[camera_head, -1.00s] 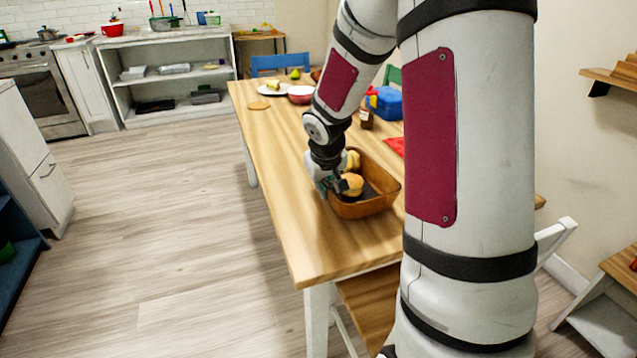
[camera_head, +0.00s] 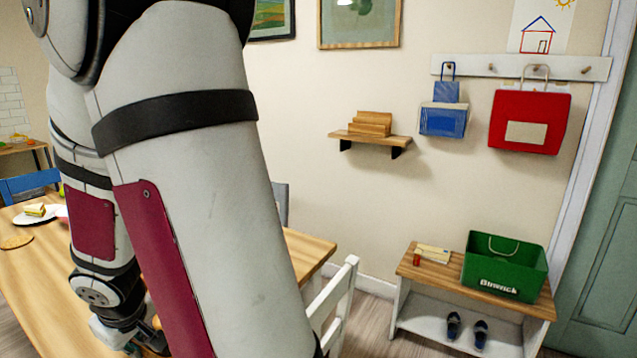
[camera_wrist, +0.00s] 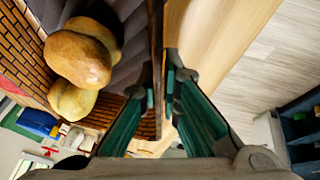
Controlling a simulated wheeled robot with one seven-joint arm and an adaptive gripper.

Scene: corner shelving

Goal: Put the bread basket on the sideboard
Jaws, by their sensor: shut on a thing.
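The bread basket is a brown woven tray with a dark lining; its wall (camera_wrist: 157,40) stands between my fingers in the wrist view. Golden bread rolls (camera_wrist: 78,58) lie inside it. My gripper (camera_wrist: 163,78) is shut on the basket's side wall, one finger inside and one outside. In the head view my gripper (camera_head: 142,342) is low at the left over the table, mostly cut off, and my arm hides the basket. I cannot pick out a sideboard with certainty in the current views.
The wooden table (camera_head: 30,275) holds a plate with food (camera_head: 38,214). A white chair (camera_head: 335,300) stands beside it. A low bench (camera_head: 420,268) bears a green crate (camera_head: 503,265). A wall shelf (camera_head: 370,138) is behind. The wrist view shows open floor (camera_wrist: 265,65) and a dark blue shelf unit (camera_wrist: 300,115).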

